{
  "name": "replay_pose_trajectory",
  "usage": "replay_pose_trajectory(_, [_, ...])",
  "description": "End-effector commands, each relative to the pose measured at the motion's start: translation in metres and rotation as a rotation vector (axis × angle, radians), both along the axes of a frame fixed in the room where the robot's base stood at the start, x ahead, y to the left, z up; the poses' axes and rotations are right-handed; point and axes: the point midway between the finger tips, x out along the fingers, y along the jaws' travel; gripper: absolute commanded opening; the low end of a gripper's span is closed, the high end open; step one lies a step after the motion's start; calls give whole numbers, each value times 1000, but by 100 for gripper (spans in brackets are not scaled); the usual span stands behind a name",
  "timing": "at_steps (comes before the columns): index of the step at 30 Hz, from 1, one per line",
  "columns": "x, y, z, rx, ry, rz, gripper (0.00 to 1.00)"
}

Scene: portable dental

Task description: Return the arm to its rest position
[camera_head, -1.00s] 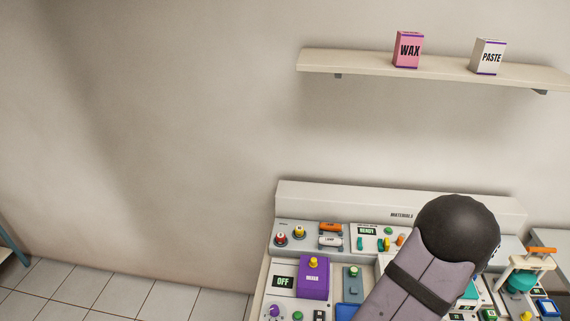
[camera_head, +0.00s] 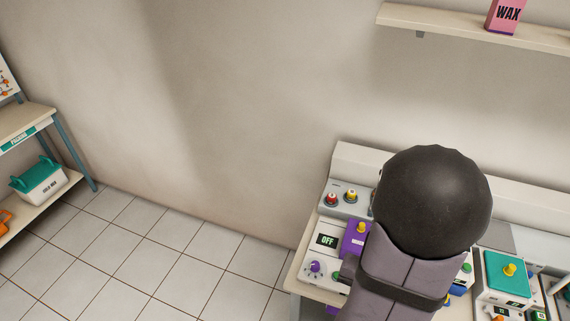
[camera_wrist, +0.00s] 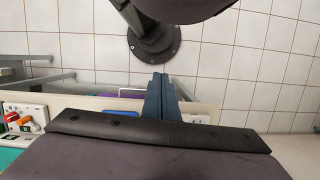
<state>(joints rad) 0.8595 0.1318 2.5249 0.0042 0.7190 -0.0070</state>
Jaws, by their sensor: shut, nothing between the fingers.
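My arm shows in the head view as a dark round joint (camera_head: 435,200) and a grey-purple link (camera_head: 385,285), raised in front of the bench. In the wrist view my gripper (camera_wrist: 160,78) appears as narrow blue-grey fingers, closed together and empty. Below them the wrist view shows the bench edge and part of the bench top. The gripper itself is hidden in the head view.
The bench (camera_head: 300,282) carries a purple unit (camera_head: 355,238), an "OFF" display (camera_head: 327,240) and a teal-topped device (camera_head: 507,272). A wall shelf (camera_head: 450,27) holds a WAX box (camera_head: 507,15). A side rack (camera_head: 25,122) holds a lidded bin (camera_head: 40,185). Tiled floor (camera_head: 150,245) between is clear.

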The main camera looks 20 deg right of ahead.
Motion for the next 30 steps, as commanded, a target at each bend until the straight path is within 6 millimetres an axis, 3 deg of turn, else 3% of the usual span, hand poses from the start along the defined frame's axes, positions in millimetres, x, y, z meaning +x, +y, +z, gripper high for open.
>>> replay_pose_trajectory(9, [68,64,15,-94,-125,477,0])
replay_pose_trajectory(13, [87,93,21,-111,-177,637,0])
replay_pose_trajectory(21, [97,135,23,-108,-217,831,0])
replay_pose_trajectory(30, [97,142,20,-104,-219,860,0])
